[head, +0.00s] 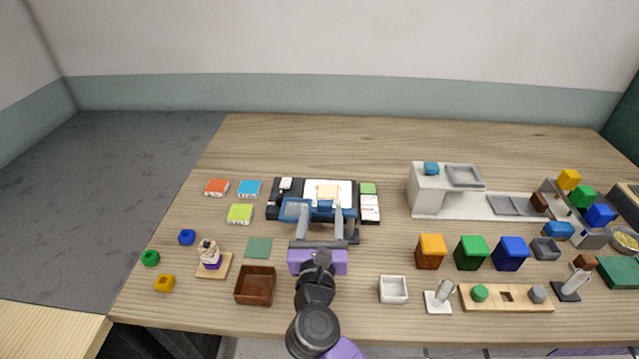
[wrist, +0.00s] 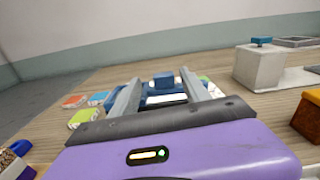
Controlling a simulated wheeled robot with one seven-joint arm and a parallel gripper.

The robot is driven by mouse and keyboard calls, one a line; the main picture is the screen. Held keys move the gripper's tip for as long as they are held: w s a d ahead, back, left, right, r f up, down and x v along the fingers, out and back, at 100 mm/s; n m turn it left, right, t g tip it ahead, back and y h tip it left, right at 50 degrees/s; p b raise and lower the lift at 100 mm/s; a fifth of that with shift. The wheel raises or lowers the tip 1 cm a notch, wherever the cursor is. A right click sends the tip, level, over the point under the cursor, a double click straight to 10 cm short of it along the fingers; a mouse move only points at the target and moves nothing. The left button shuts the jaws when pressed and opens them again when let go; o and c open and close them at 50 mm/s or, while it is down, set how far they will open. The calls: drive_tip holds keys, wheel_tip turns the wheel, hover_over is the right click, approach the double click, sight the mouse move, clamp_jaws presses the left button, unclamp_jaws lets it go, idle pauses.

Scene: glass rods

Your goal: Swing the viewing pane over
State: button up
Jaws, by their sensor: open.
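A dark device (head: 272,213) with a white panel lies near the middle of the table. The viewing pane (head: 295,210) looks like a pale bluish pane in a blue frame, at the device's left front. My gripper (head: 324,210) is over the front of the device, its fingers spread apart with nothing held between them. In the wrist view my gripper (wrist: 161,76) points at the device, with a blue block-like part (wrist: 164,79) beyond and between the fingers. The fingers hide part of the device, and I cannot tell whether one touches the frame.
A brown tray (head: 255,286) is at the front left. A grey station (head: 426,190) stands further right. The table behind the device is clear.

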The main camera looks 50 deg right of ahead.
drive_tip(key=shift+s+d+m, duration=0.15)
drive_tip(key=shift+m, duration=0.35)
drive_tip(key=p+x, duration=0.1)
drive_tip(key=x, duration=0.6)
drive_tip(key=shift+d, duration=0.3)
clamp_jaws()
idle(0.9)
